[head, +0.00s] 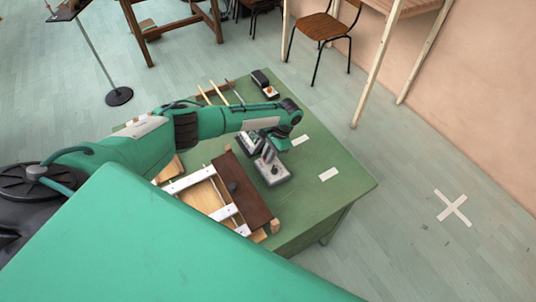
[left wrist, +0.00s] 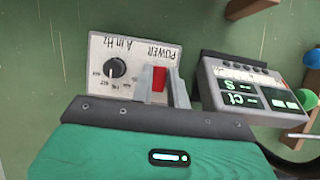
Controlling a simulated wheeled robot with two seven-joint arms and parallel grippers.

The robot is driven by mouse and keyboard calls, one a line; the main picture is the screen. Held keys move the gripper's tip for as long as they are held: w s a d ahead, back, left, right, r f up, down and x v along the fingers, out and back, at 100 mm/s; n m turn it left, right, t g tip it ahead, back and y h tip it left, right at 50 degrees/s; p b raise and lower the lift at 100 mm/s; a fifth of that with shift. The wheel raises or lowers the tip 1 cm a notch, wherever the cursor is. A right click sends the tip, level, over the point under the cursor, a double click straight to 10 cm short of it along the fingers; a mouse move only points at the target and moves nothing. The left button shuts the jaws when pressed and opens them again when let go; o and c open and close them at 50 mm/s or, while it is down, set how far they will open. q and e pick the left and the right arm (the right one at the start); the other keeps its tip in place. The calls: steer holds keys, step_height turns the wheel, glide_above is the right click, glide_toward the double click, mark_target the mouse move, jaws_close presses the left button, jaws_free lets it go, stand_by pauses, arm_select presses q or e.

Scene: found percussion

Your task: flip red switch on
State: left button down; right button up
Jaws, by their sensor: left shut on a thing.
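The red switch (left wrist: 159,78) shows in the left wrist view on a pale box (left wrist: 100,48) marked POWER and "A in Hz", next to a black knob (left wrist: 115,68). My left gripper (left wrist: 161,85) has one finger on each side of the switch and is shut on it. In the head view the left gripper (head: 267,152) is over the pale box (head: 273,176) on the green table (head: 310,200). The switch is too small to make out there. I cannot tell whether it is on. My right gripper is in neither view.
A device with a green display (left wrist: 246,101) stands close right of the box in the left wrist view. A brown wooden board (head: 243,188) and white bars lie left of the box in the head view. A small dark box (head: 264,82) stands at the table's back. The table's right side is mostly clear.

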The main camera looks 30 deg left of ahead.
arm_select(q)
steer(key=shift+w+d+f+g+y+b, duration=0.2)
steer(key=shift+g+y+b, duration=0.3)
steer(key=shift+b, duration=0.55)
steer(key=shift+r+g, duration=0.15)
steer(key=shift+g, duration=0.15)
steer(key=shift+a, duration=0.1)
steer(key=c, duration=1.4)
jaws_free()
steer(key=shift+w, duration=0.1)
steer(key=shift+o, duration=0.2)
steer(key=b+v, duration=0.2)
steer(key=v, duration=1.2)
